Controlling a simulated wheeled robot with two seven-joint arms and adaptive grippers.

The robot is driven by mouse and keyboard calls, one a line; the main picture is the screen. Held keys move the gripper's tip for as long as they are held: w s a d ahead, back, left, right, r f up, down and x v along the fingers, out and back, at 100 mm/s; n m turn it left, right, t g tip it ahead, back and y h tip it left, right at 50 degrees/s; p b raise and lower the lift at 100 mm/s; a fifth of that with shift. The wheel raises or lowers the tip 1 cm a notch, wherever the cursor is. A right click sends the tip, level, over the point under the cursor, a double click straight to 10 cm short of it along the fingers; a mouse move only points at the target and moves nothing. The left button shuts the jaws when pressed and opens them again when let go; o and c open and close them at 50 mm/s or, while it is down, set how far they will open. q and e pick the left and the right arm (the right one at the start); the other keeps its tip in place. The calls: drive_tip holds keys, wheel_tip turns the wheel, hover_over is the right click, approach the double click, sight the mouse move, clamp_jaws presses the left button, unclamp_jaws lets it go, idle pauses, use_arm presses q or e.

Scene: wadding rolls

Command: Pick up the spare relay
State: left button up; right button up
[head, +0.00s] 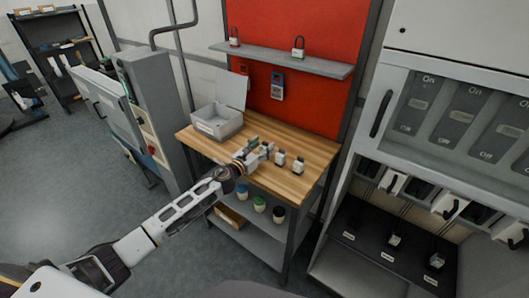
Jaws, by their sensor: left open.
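Small white-and-dark blocks that look like relays stand on the wooden workbench (305,148). One block (281,159) is just right of my left gripper, and another block (298,166) stands farther right. A similar dark-topped piece (267,147) shows right at the gripper's fingers, partly hidden by them. I cannot tell which one is the spare relay. My left gripper (260,153) is open over the middle of the bench; whether it touches anything is unclear. My right gripper is out of view.
A grey open box (216,125) stands at the bench's left. Padlocks sit on the shelf (285,60) above. A blue meter (278,84) hangs on the red panel. Jars stand on the lower shelf. An open cabinet (370,235) with small fitted blocks is at right.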

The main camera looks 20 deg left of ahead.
sight(264, 142)
use_arm(q)
drive_tip(key=shift+w+d, duration=0.2)
drive_tip(key=shift+w, duration=0.55)
drive_tip(key=shift+c, duration=0.7)
drive_tip(key=c, duration=1)
drive_tip(key=shift+r, duration=0.45)
drive_tip(key=shift+w+r+p, duration=0.1)
drive_tip(key=shift+r+p, duration=0.25)
drive_tip(key=shift+r, duration=0.4)
wheel_tip(264, 142, up, 6)
drive_tip(key=p, duration=0.2)
drive_tip(key=shift+r+p, duration=0.1)
drive_tip(key=shift+p, duration=0.3)
drive_tip(key=shift+r, duration=0.75)
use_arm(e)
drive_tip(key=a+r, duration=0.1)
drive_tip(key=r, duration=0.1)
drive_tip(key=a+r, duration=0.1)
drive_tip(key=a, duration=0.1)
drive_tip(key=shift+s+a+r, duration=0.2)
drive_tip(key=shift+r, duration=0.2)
